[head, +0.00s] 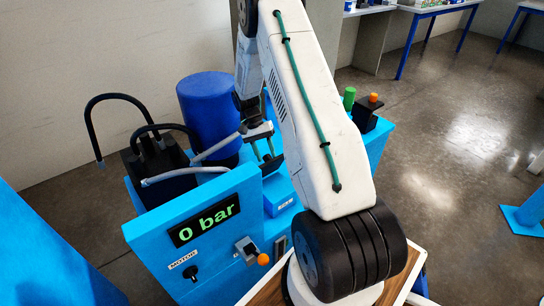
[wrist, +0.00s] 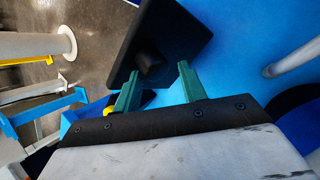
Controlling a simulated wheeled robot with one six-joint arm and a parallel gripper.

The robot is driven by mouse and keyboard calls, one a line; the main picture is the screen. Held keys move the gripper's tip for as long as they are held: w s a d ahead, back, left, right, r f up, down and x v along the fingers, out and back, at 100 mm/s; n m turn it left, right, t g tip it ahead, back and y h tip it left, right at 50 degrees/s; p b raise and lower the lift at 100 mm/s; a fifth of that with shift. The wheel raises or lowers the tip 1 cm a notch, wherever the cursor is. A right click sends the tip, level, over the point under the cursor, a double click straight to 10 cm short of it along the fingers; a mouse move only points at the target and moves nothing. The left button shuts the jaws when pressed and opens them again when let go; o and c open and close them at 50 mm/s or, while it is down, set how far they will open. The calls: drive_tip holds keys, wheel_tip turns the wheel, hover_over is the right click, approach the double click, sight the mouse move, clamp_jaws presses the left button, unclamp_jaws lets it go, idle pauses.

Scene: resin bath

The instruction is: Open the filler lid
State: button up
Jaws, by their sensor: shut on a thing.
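The filler lid (wrist: 172,35) appears in the wrist view as a flat black square plate with a short black knob (wrist: 149,66). My gripper (wrist: 157,72) has its two green fingers on either side of that knob, shut on it. The plate looks turned at an angle to the picture; I cannot tell whether it is raised from its seat. In the head view my gripper (head: 268,158) points down between the blue drum and my arm link, above the light blue machine. A dark piece shows under the fingers there, too small to make out clearly.
The blue drum (head: 210,112) and a black box (head: 162,170) with hoses stand left of my gripper. A front panel carries a "0 bar" display (head: 206,220), a motor switch and an orange-knobbed lever (head: 251,250). A green cylinder (head: 349,98) stands behind right. The floor at right is open.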

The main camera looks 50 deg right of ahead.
drive_tip(key=shift+w+a+f, duration=0.25)
drive_tip(key=shift+w+f, duration=0.25)
clamp_jaws()
drive_tip(key=shift+w, duration=0.25)
drive_tip(key=shift+f, duration=0.1)
drive_tip(key=shift+a, duration=0.1)
drive_tip(key=o, duration=1)
unclamp_jaws()
drive_tip(key=shift+o, duration=0.4)
drive_tip(key=shift+w+a, duration=0.15)
drive_tip(key=shift+d, duration=0.2)
drive_tip(key=shift+r, duration=0.2)
